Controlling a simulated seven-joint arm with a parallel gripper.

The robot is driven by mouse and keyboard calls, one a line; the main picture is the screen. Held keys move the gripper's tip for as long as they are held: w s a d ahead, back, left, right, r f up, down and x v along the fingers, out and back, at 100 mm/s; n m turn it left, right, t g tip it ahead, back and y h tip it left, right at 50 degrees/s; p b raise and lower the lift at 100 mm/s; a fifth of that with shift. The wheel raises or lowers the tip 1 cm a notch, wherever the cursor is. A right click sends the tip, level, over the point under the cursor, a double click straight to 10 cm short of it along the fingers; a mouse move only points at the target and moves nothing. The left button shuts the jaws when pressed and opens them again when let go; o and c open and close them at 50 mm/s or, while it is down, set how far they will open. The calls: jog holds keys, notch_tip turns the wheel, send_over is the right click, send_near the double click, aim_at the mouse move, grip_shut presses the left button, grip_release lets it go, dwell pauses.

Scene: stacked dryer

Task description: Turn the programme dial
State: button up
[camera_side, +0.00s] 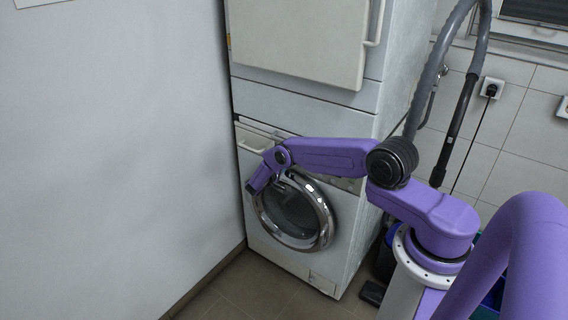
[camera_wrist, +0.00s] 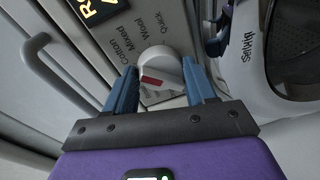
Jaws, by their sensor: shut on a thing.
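The programme dial (camera_wrist: 160,70) is a white round knob with a red mark, on a grey panel printed with Cotton, Mixed, Wool and Quick. It shows in the wrist view, between the blue fingers of my gripper (camera_wrist: 158,82). My gripper is shut on the dial, one finger on each side. In the side view my purple arm reaches across the front of the lower machine (camera_side: 270,235), and the gripper end and the dial are hidden behind the arm.
The round chrome door (camera_side: 326,232) sits just below the panel, and its rim is close at the right in the wrist view. A drawer handle (camera_side: 250,146) is at the panel's left. A second machine (camera_side: 300,40) stands on top. A wall is close at left.

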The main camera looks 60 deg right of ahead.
jog(key=n, duration=0.4)
jog(key=shift+g, duration=0.4)
jog(key=shift+r+n+g, duration=0.1)
jog(key=shift+n+g, duration=0.2)
jog(key=shift+n, duration=1.5)
jog(key=o, duration=1)
jog(key=shift+w, duration=0.1)
jog(key=a, duration=0.5)
jog(key=a+r, duration=0.1)
jog(key=a, duration=0.5)
jog(key=a+r, duration=0.1)
jog(key=a, duration=0.5)
jog(key=shift+a+r, duration=0.1)
jog(key=shift+a, duration=0.1)
jog(key=shift+r, duration=0.1)
